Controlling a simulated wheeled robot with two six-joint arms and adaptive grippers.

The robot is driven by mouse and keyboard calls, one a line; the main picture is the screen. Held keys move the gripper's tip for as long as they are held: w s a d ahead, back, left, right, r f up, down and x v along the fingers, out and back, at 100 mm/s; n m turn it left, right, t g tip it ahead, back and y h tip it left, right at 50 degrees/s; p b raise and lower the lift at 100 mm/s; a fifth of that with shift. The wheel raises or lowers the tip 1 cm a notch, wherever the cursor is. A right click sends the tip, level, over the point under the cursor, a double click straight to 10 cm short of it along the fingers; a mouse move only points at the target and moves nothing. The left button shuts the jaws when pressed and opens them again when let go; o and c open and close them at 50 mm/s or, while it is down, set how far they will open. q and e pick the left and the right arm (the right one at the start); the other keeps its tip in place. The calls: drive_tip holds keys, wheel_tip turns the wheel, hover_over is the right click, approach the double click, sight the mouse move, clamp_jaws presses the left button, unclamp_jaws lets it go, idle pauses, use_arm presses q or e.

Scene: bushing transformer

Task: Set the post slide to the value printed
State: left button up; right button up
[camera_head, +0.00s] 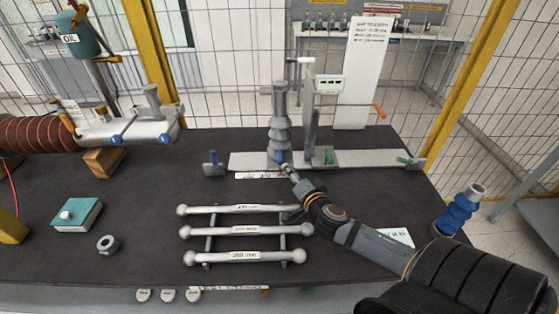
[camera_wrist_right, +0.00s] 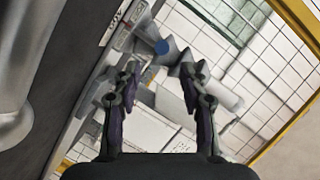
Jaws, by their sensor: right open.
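A grey upright post (camera_head: 312,112) stands on a pale base plate (camera_head: 248,160) at the back of the dark table. My right gripper (camera_head: 289,170) is just in front of this knob. In the right wrist view my right gripper (camera_wrist_right: 160,88) is open and empty, and the blue knob (camera_wrist_right: 161,47) shows beyond its fingertips. My left gripper is out of view.
A white printed sheet (camera_head: 363,75) stands behind the post, its text unreadable. Several grey rods (camera_head: 240,231) lie on a rack in front. A blue ribbed part (camera_head: 459,210) stands right. A brown ribbed bushing (camera_head: 35,135) and a teal box (camera_head: 77,213) are left.

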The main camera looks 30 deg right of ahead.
sight(283, 163)
drive_tip(key=x, duration=0.8)
drive_tip(key=shift+w+d+r, duration=0.1)
drive_tip(key=shift+w+r, duration=0.1)
drive_tip(key=shift+w, duration=0.05)
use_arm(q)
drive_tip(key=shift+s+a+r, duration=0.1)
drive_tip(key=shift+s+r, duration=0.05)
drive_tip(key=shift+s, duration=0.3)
use_arm(e)
drive_tip(key=shift+w+d+f, duration=0.15)
drive_tip(key=shift+w+f, duration=0.05)
drive_tip(key=shift+w, duration=0.45)
clamp_jaws()
